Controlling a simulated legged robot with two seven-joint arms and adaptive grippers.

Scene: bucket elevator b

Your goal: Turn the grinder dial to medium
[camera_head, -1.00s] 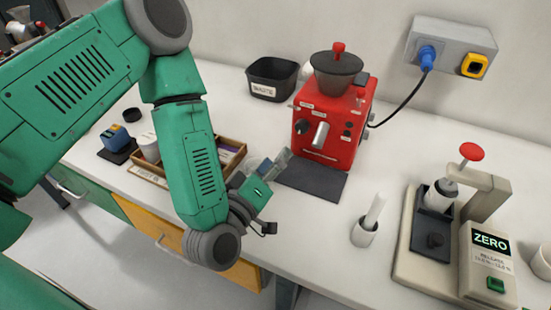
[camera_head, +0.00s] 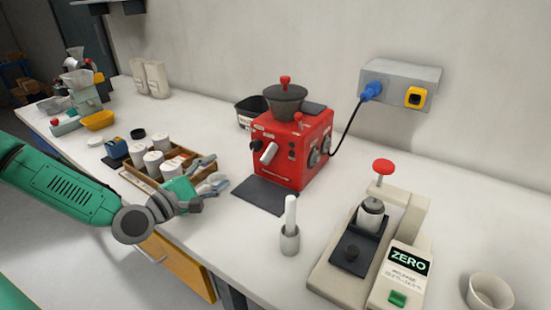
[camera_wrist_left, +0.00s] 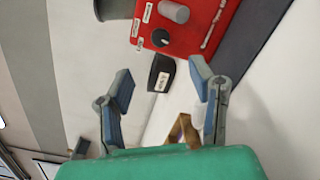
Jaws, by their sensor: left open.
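The red grinder (camera_head: 285,175) stands on the bench in the head view, with a dark hopper (camera_head: 286,99) on top. Its front has a small black knob (camera_head: 256,145) beside a silver spout (camera_head: 269,152). Round grey dials (camera_head: 315,158) sit on its right side; their markings are too small to read. My left gripper (camera_head: 213,173) is open and empty, left of the grinder and apart from it, over the right end of a wooden tray. In the left wrist view the grinder's front and black knob (camera_wrist_left: 160,38) show beyond the open fingers (camera_wrist_left: 162,78). My right gripper is out of view.
The wooden tray (camera_head: 134,181) holds several white jars. A black waste bin (camera_head: 245,112) stands behind the grinder, and a dark mat (camera_head: 258,195) lies before it. A cable runs to the wall socket (camera_head: 400,82).

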